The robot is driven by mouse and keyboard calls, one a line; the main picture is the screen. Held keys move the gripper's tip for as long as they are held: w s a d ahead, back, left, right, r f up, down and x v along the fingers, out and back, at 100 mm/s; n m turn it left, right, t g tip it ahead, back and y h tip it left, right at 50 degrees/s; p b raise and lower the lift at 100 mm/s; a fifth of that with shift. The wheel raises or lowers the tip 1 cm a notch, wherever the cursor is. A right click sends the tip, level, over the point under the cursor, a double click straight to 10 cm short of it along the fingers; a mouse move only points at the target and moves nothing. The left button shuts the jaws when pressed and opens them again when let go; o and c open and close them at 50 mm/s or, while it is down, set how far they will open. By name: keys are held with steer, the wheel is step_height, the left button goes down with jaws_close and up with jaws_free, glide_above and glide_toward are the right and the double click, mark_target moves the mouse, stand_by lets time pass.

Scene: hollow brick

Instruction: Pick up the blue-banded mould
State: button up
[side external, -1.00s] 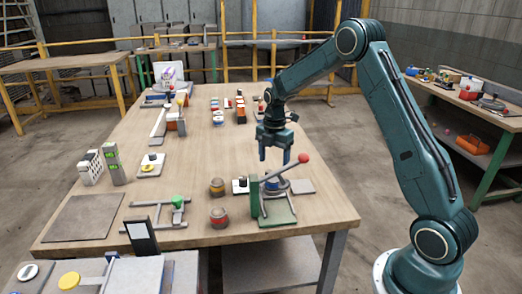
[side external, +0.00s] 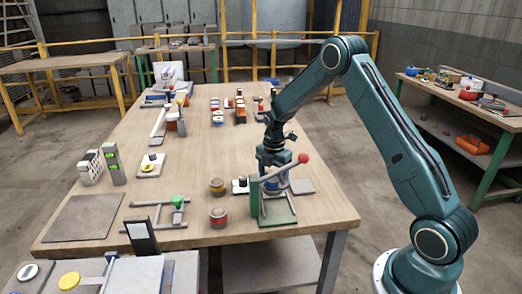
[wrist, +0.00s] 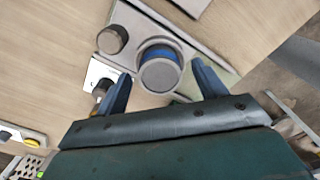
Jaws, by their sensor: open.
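The blue-banded mould (wrist: 160,56) is a round grey-topped piece with a blue band in the wrist view. It stands on a grey plate of the lever press (side external: 278,218). In the side external view only a bit of its blue side (side external: 271,184) shows behind the press frame and lever. My gripper (wrist: 162,72) is open, with one finger on each side of the mould in the wrist view. In the side external view my gripper (side external: 273,168) is low over the press. Whether the fingers touch the mould cannot be told.
The press lever's red ball (side external: 304,158) stands close right of my gripper. Two banded jars (side external: 217,187) (side external: 218,217) stand to the left. A white plate with a black knob (side external: 240,185) is close by. A grey plate (side external: 302,186) lies to the right.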

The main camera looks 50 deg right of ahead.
steer(key=shift+f, duration=0.35)
steer(key=c, duration=1.4)
